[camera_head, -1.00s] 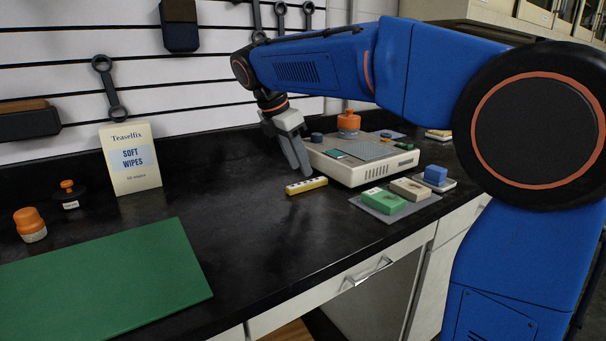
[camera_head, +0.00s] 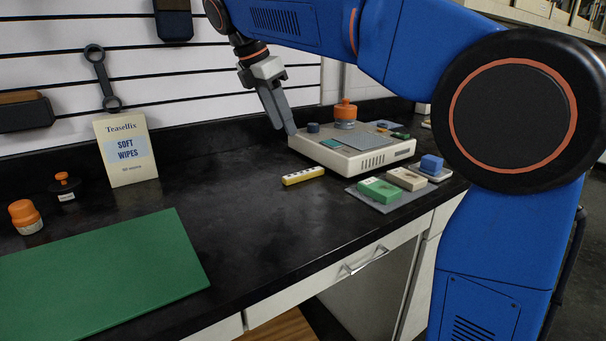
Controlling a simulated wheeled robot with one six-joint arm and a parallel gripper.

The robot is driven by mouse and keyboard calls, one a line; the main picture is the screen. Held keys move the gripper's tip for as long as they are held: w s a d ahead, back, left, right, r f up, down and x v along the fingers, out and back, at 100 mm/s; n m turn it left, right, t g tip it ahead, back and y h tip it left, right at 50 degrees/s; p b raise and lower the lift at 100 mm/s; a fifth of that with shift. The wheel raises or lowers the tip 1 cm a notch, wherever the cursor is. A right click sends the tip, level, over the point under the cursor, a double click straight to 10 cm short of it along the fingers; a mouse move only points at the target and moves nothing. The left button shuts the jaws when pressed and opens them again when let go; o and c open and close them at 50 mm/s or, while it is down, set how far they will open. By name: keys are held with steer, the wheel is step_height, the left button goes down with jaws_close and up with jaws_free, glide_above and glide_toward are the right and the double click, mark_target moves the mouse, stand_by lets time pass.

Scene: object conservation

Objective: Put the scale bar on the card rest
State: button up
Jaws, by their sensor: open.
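The scale bar seems to be the small yellow and white bar with dark marks (camera_head: 303,176), lying flat on the black bench in front of the white device. My gripper (camera_head: 284,120) is open and empty. It is above and behind the bar, apart from it, with its fingers pointing down near the device's left corner. I cannot tell for sure which thing is the card rest. A flat grey plate (camera_head: 388,206) at the right front carries a green block (camera_head: 380,190) and a cream block (camera_head: 407,179).
The white device (camera_head: 372,161) bears an orange-topped knob (camera_head: 345,113) and small pieces. A blue block (camera_head: 432,164) sits right of it. A green mat (camera_head: 100,275), wipes box (camera_head: 125,150) and orange-capped jar (camera_head: 25,216) are at left. The middle bench is clear.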

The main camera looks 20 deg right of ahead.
mark_target(303, 173)
steer(key=x, duration=1.4)
steer(key=shift+d+f, duration=0.1)
steer(key=shift+f, duration=0.15)
jaws_close()
